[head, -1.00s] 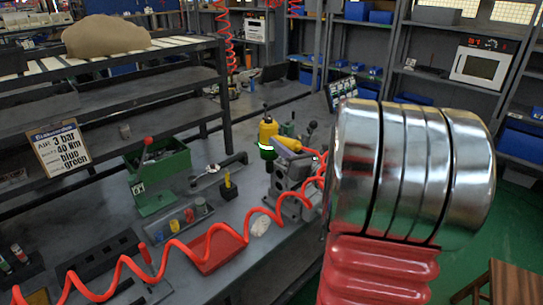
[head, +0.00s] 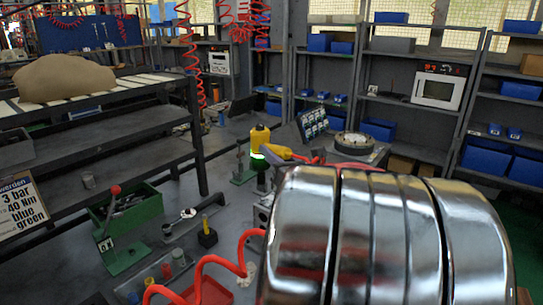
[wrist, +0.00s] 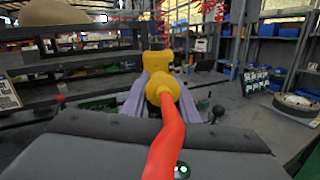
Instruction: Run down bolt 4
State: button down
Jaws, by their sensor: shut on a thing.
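A yellow nutrunner (head: 261,135) with a glowing green ring stands upright at the middle of the head view. My gripper (wrist: 160,92) has its two lilac fingers closed on the tool's yellow handle (wrist: 163,86) in the wrist view. A red hose (wrist: 168,140) runs from the handle's end toward the camera. The grey metal valve block (head: 263,212) is mostly hidden behind my shiny arm link. The tool's lower end and bolt 4 are hidden, so I cannot tell whether they touch.
A red tray (head: 205,292) lies at the front under the coiled hose. A round metal part (head: 355,143) sits at the back right. A sign (head: 20,208) reads 3 bar, 40 Nm, blue, green.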

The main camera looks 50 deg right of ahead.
jog(key=shift+s+d+r, duration=0.1)
jog(key=shift+s+r, duration=0.1)
jog(key=shift+f, duration=0.1)
jog(key=shift+f, duration=2.3)
jog(key=shift+f, duration=1.45)
dwell(4.0)
